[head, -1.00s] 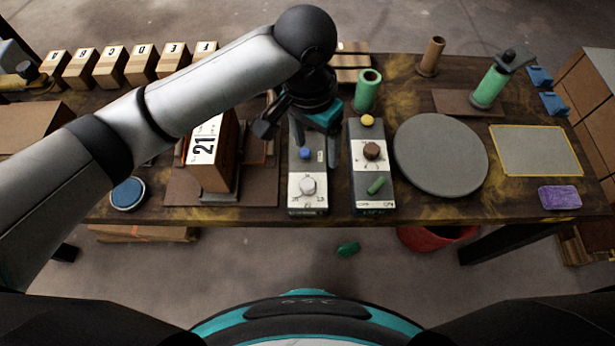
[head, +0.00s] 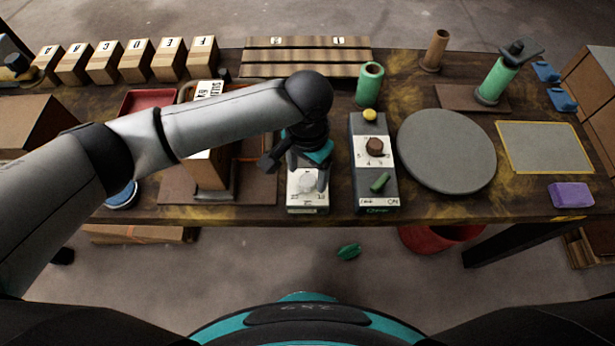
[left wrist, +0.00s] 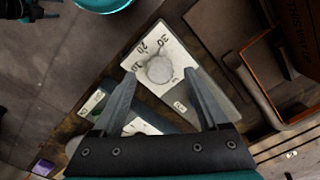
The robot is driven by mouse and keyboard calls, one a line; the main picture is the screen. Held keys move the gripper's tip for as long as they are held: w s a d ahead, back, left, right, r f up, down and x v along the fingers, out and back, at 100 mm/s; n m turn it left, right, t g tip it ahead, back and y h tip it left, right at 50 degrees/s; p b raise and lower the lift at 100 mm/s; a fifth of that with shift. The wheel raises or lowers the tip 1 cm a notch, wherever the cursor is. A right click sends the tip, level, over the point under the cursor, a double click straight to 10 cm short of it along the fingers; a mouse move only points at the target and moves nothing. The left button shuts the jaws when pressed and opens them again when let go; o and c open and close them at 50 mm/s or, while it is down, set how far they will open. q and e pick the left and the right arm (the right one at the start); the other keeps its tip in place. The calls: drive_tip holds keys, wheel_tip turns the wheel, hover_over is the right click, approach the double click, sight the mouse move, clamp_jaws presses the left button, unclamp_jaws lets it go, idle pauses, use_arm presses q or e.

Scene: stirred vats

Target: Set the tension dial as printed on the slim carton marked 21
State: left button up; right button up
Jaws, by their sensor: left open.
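A grey control box (head: 307,204) near the table's front edge has a white plate with a pale round knob (head: 306,182). In the left wrist view the knob (left wrist: 160,69) has printed numbers beside it, 30 and 20 among them. My left gripper (left wrist: 160,76) is open, its fingertips on either side of the knob in that view; I cannot tell whether they touch it. In the head view the left gripper (head: 309,178) hides the box's upper part. The slim carton (head: 207,172) stands left of the box, its number now hidden behind my arm. My right gripper is not in view.
A second box with a brown knob (head: 375,147), yellow button and green lever stands just right. A grey disc (head: 446,151) lies beyond it. Lettered blocks (head: 137,61) line the back left. A green cylinder (head: 369,84) stands behind the second box.

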use_arm(q)
drive_tip(key=shift+f, duration=0.95)
drive_tip(key=shift+c, duration=0.2)
clamp_jaws()
